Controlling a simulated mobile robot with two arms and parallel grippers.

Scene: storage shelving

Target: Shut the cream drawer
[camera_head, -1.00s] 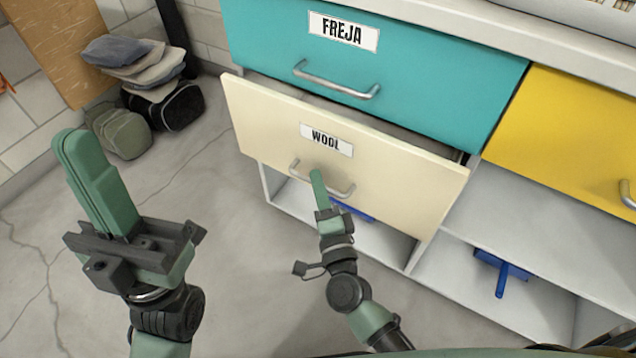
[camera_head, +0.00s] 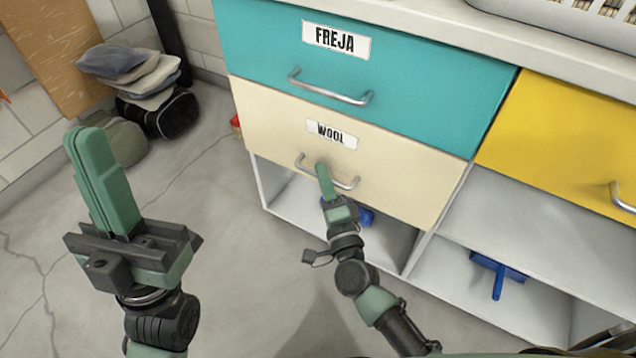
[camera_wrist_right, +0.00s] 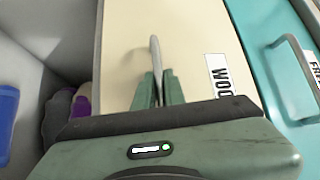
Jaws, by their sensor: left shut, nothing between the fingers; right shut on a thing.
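The cream drawer (camera_head: 260,115), labelled WOOL, sits below the teal drawer, its front now about flush with the teal front. Its silver handle (camera_head: 347,185) is in my right gripper (camera_head: 322,172), which is shut on it. In the right wrist view the fingers (camera_wrist_right: 158,90) close on the handle (camera_wrist_right: 154,50), with the cream front (camera_wrist_right: 190,30) beyond. My left gripper (camera_head: 88,140) is shut and empty, over the floor at the left, apart from the cabinet.
The teal drawer (camera_head: 430,85), labelled FREJA, is above and the yellow drawer (camera_head: 560,130) is to the right. Open shelves below hold a blue object (camera_head: 498,275). Stacked caps (camera_head: 130,65) and bags (camera_head: 165,112) lie at the back left. The floor between is mostly clear.

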